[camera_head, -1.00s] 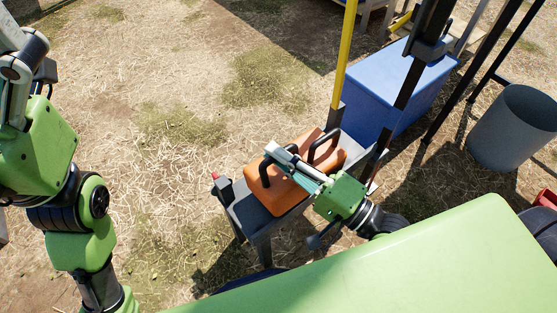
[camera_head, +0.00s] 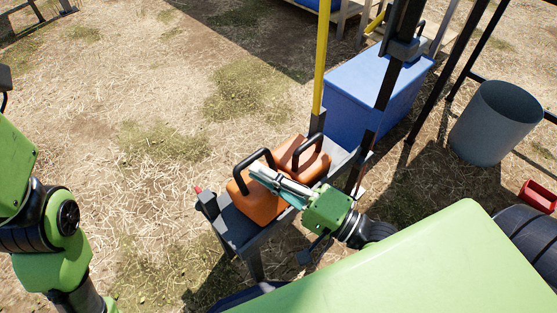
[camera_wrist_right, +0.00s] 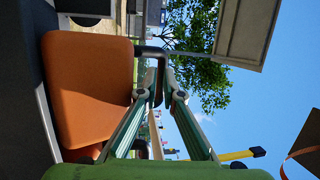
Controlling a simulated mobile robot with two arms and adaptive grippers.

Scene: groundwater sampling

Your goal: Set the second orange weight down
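Two orange weights with black loop handles sit side by side on a narrow dark bench (camera_head: 233,229): a front weight (camera_head: 262,207) and a back weight (camera_head: 313,167). My right gripper (camera_head: 256,169) reaches in from the right over the front weight. In the right wrist view, the fingers of my right gripper (camera_wrist_right: 161,78) close in on both sides of a black handle bar, beside the orange body of a weight (camera_wrist_right: 92,90). The underside of the front weight is hidden, so its contact with the bench is not clear. My left arm shows at the left edge; its gripper is out of frame.
A blue box (camera_head: 372,88) stands behind the bench, with a yellow pole (camera_head: 320,60) and a dark post (camera_head: 382,100) close by. A grey bin (camera_head: 494,125) and a small red container (camera_head: 538,196) are at the right. Open straw-covered ground lies left of the bench.

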